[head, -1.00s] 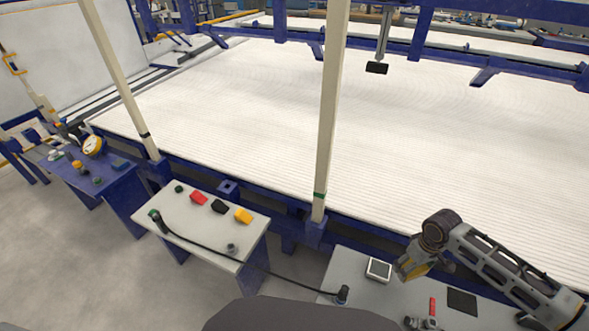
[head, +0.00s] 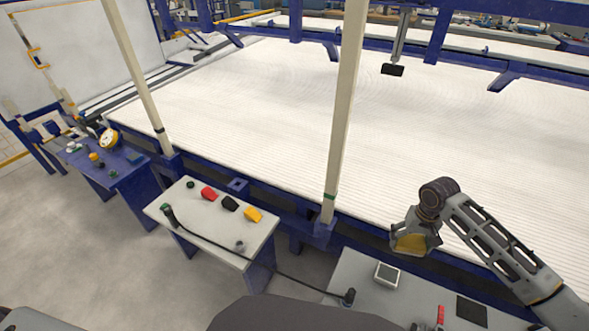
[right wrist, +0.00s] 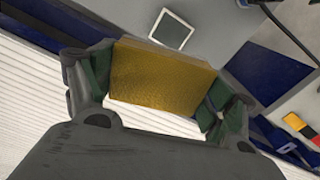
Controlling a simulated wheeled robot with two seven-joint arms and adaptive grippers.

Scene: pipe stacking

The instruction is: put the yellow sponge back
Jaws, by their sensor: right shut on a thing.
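The yellow sponge (head: 412,243) is held in my right gripper (head: 414,240), above the grey right-hand table (head: 363,276). In the right wrist view the sponge (right wrist: 162,75) sits squarely between the two green-padded fingers (right wrist: 158,88), one pressed against each end. The head view shows it beyond the table's far edge side, in front of the white ribbed bed. My left gripper is out of view.
A white-framed square device (head: 387,274), a red item (head: 440,315) and a black pad (head: 471,310) lie on the right table. A white-topped table (head: 190,232) with red, black and yellow blocks stands left. A cable (head: 215,256) spans the gap. A pale post (head: 345,120) rises between.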

